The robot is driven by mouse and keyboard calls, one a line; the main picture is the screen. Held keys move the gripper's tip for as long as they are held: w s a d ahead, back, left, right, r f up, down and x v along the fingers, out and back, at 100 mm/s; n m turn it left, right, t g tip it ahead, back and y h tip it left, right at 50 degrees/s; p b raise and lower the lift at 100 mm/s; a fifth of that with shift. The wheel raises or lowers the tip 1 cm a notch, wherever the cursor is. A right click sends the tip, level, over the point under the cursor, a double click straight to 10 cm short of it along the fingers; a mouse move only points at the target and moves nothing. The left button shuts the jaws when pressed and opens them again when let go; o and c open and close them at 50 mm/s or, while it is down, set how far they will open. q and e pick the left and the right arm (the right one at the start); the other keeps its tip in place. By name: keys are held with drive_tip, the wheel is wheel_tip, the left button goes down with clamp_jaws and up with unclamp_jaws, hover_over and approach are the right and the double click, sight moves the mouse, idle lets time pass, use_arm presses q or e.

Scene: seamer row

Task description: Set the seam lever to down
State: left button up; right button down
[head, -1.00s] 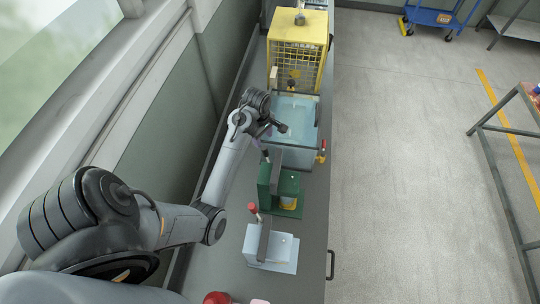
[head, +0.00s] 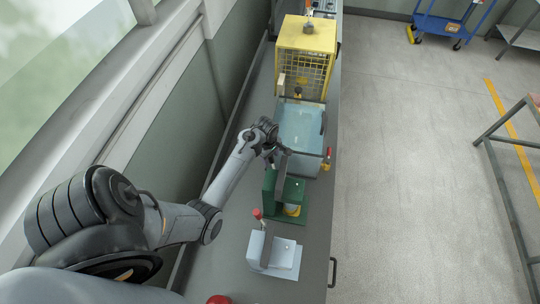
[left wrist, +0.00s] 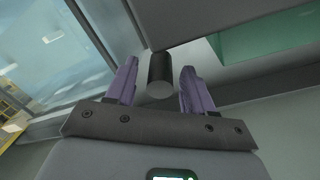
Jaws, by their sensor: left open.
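A green machine (head: 270,182) with a dark upright plate stands on the bench in the head view. A black cylindrical lever knob (left wrist: 160,78) shows close up in the left wrist view. It lies between the two purple fingers of my left gripper (left wrist: 160,68), with a gap on both sides. My left gripper is open and also shows beside the top of the green machine in the head view (head: 271,158). It hides most of that lever there. Which machine part is the seam lever is not labelled. My right gripper is not in view.
A pale blue machine (head: 283,262) with a red-knobbed lever (head: 257,214) stands nearer. A clear-walled tank (head: 301,125) with a red-knobbed lever (head: 327,153) and a yellow cage (head: 306,38) stand beyond. A wall with windows runs along the left; open floor lies right.

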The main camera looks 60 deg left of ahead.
use_arm(q)
clamp_jaws()
idle(0.3)
drive_tip(key=shift+w+d+r+g+y, duration=0.15)
drive_tip(key=shift+w+d+g+y, duration=0.4)
drive_tip(key=shift+w, duration=0.15)
unclamp_jaws()
